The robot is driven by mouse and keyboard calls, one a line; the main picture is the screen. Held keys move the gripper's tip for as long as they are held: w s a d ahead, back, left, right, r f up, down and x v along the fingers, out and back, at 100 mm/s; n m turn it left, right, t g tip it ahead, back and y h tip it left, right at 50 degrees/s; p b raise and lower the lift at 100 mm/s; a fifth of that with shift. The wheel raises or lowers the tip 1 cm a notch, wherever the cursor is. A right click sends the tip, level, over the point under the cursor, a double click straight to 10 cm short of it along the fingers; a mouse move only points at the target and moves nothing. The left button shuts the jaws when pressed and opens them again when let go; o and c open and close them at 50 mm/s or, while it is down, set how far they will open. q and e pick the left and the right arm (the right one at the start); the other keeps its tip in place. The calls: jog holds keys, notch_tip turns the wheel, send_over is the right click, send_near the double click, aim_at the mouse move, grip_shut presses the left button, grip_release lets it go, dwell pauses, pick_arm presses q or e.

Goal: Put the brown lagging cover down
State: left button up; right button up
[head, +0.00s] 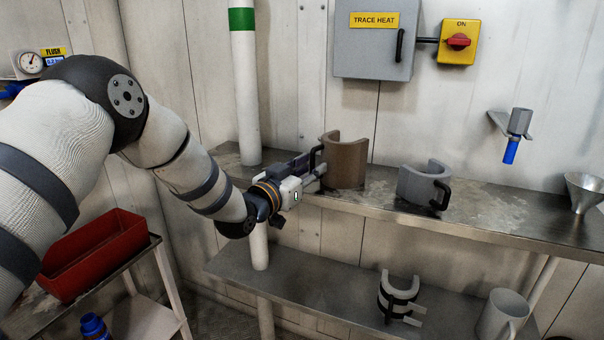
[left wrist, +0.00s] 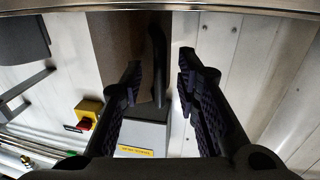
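The brown lagging cover (head: 346,165), an open C-shaped shell with a black handle, stands upright on the upper steel shelf (head: 470,215). My left gripper (head: 312,168) is at its left side, by the handle. In the left wrist view, which looks upside down, the fingers of the left gripper (left wrist: 160,85) are spread apart. The black handle (left wrist: 158,65) of the brown cover (left wrist: 118,45) shows in the gap between them, nearer the left finger. Whether a finger touches it I cannot tell. My right gripper is not in view.
A grey lagging cover (head: 418,184) stands right of the brown one. A funnel (head: 584,190) is at the shelf's right end. A clamp (head: 398,298) and a mug (head: 502,314) are on the lower shelf. A white pipe (head: 246,90) rises left of my gripper. A red tray (head: 95,255) is at left.

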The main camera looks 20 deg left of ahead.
pick_arm(q)
jog(key=p+v, duration=0.2)
jog(key=v, duration=1)
jog(key=s+d+f+n+g+y, duration=0.15)
jog(key=s+f+g, duration=0.45)
jog(key=s+f, duration=0.65)
jog(key=s+d+f+n+g+y, duration=0.15)
jog(key=s+f+g, duration=0.45)
jog(key=s+f, duration=0.65)
jog(key=s+f+g, duration=0.3)
jog(key=s+g, duration=0.1)
jog(key=s, duration=0.7)
jog(key=s+f+g+y, duration=0.1)
jog(key=s+f+g, duration=0.2)
jog(key=s, duration=0.9)
jog(key=shift+s+a+f+g, duration=0.2)
jog(key=shift+s+a+g, duration=0.15)
jog(key=shift+g, duration=0.35)
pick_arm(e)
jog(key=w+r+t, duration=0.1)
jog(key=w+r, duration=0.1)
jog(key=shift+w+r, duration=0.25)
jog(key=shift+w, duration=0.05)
